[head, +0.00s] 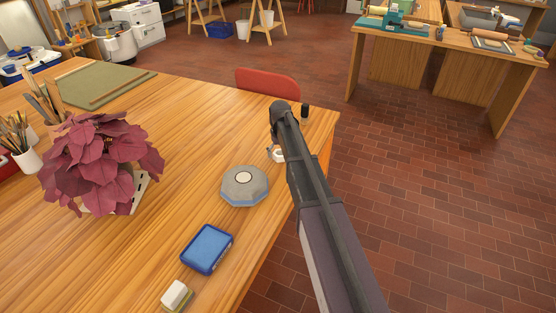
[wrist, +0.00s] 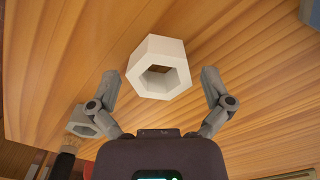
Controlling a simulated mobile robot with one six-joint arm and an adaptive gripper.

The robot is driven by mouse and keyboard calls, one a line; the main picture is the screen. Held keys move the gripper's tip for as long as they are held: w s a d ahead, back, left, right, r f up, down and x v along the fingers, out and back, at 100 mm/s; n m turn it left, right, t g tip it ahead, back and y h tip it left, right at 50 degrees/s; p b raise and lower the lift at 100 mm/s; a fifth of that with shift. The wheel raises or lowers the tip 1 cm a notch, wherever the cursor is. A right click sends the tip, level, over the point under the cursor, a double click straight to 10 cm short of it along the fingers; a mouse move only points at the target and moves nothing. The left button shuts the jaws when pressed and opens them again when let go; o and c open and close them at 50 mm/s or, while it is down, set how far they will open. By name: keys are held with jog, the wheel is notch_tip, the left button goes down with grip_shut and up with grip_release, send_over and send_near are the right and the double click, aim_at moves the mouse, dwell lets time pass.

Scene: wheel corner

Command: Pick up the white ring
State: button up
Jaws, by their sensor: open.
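The white ring (wrist: 156,49), a thick six-sided piece with an open hole, sits on the wooden table in the wrist view. It lies ahead of and between the two fingers of my gripper (wrist: 160,78), which are spread apart and empty. No contact between fingers and ring shows. A second, greyer six-sided ring (wrist: 84,116) lies near the left finger, partly covered by it. In the head view a small white piece (head: 276,156) shows beside my arm, partly hidden; I cannot tell which ring it is. My fingers are hidden in the head view.
A grey octagonal block (head: 245,187), a blue box (head: 207,249) and a white-topped block (head: 176,294) stand on the table (head: 150,240). A small black item (head: 305,112) stands near the far corner. A red-leaved plant (head: 100,160) is at left. A red chair (head: 268,82) is behind.

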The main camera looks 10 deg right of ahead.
aim_at(280, 152)
jog(key=shift+f, duration=0.1)
dwell(0.6)
jog(key=c, duration=1)
jog(key=shift+c, duration=0.2)
notch_tip(280, 152, up, 4)
jog(key=p, duration=0.4)
jog(key=shift+f, duration=0.1)
jog(key=s, duration=0.5)
jog(key=s+d, duration=0.1)
jog(key=s, duration=0.4)
jog(key=s+r+p, duration=0.1)
jog(key=s, duration=0.5)
jog(key=shift+d+r, duration=0.1)
jog(key=shift+d, duration=0.25)
jog(key=shift+a, duration=0.1)
